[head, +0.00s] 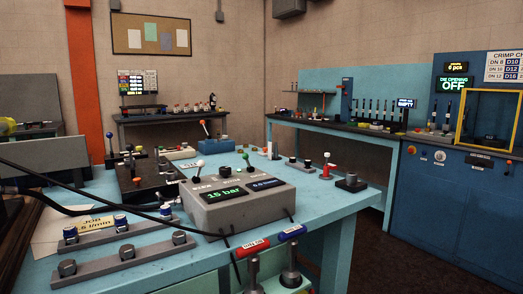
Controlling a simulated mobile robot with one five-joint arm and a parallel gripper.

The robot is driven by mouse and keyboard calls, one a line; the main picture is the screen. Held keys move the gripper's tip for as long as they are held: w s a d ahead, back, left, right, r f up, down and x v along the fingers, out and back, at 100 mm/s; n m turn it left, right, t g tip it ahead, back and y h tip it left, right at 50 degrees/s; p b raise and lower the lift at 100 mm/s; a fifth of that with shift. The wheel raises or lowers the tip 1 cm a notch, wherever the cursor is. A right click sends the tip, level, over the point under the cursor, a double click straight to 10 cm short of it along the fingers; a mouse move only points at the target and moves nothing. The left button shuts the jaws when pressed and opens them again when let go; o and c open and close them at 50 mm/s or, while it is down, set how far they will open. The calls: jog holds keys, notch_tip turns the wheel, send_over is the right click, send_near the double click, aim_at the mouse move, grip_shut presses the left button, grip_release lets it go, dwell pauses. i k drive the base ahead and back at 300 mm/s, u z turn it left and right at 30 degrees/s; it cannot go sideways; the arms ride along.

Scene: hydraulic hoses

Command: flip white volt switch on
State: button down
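My gripper is not in view.
Black hoses cross the table's left side. Red (252,248) and blue (291,233) handles stick out at the front edge. A blue crimp machine (450,190) stands right; dark floor lies between.

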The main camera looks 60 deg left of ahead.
aim_at(200, 169)
jog(key=i, duration=0.8)
jog(key=u, duration=4.25)
jog(key=i, duration=0.55)
jog(key=z, duration=0.05)
